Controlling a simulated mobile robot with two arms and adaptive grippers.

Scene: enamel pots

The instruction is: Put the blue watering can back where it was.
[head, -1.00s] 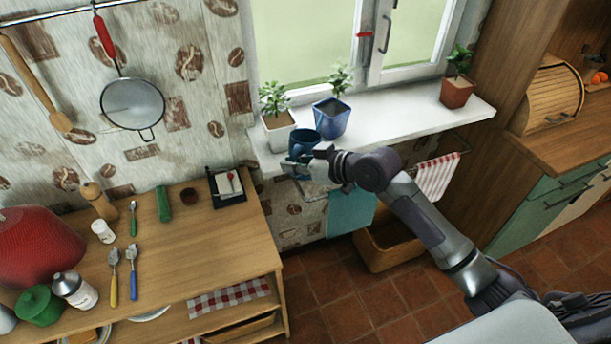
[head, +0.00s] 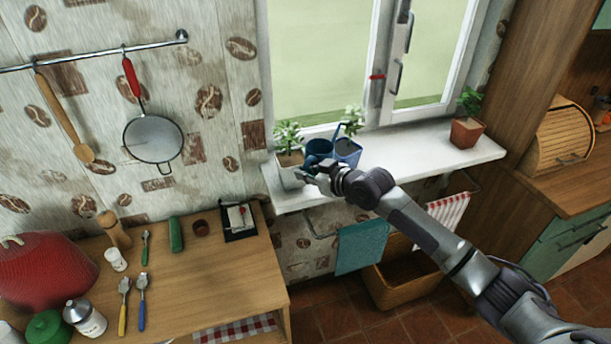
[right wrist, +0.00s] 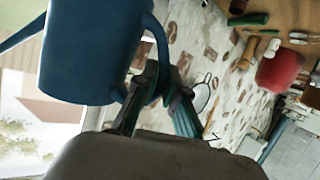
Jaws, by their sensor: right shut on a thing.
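The blue watering can (head: 318,150) is in my right gripper (head: 306,173), over the left part of the white windowsill (head: 415,164). It overlaps the white pot with a plant (head: 290,177) and the blue pot with a plant (head: 349,155) in the head view. In the right wrist view the can (right wrist: 95,50) fills the upper left, and its curved handle runs between the fingers of my right gripper (right wrist: 158,105). The gripper is shut on the handle. Whether the can's base touches the sill is hidden. My left gripper is not in view.
A terracotta pot (head: 466,132) stands at the sill's right end; the sill between it and the blue pot is clear. A teal towel (head: 361,247) and a striped towel (head: 447,216) hang below. The wooden counter (head: 205,270) at left holds utensils and jars.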

